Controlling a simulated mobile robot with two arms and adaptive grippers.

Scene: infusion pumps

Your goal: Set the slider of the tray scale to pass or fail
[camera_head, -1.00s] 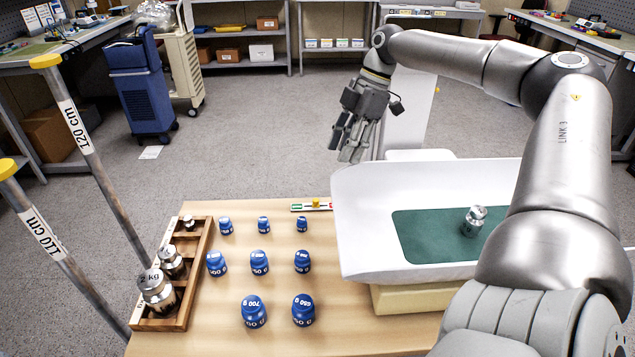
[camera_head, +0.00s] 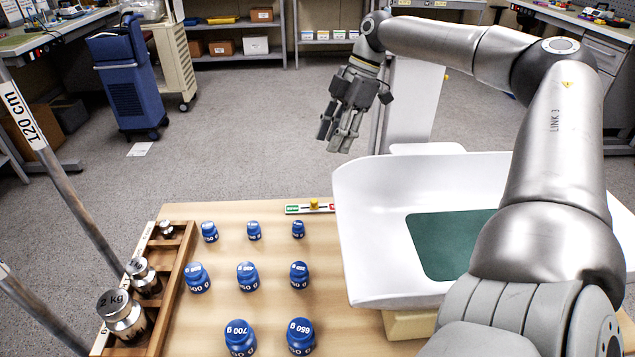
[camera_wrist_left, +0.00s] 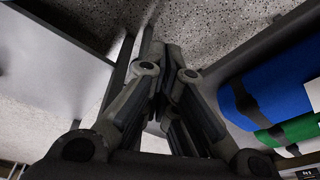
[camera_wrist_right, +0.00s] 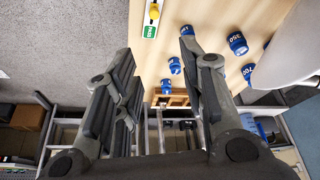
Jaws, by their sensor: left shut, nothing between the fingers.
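The slider strip (camera_head: 300,209) lies at the far edge of the table, beside the white tray scale (camera_head: 385,290). It has a green left end and a red right end. Its yellow knob (camera_head: 314,204) sits between them, around the middle. The right wrist view shows the green end (camera_wrist_right: 149,31) and the knob (camera_wrist_right: 154,11). My right gripper (camera_head: 338,140) is open and empty, in the air beyond the slider and apart from it. My left gripper (camera_wrist_left: 172,60) is shut and empty; the head view does not show it.
Several blue weights (camera_head: 247,277) stand on the table (camera_head: 215,320) left of the scale. A wooden rack (camera_head: 172,295) with metal weights is at the left. The tray's green mat (camera_head: 450,240) is partly hidden by my right arm. Open floor lies behind the table.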

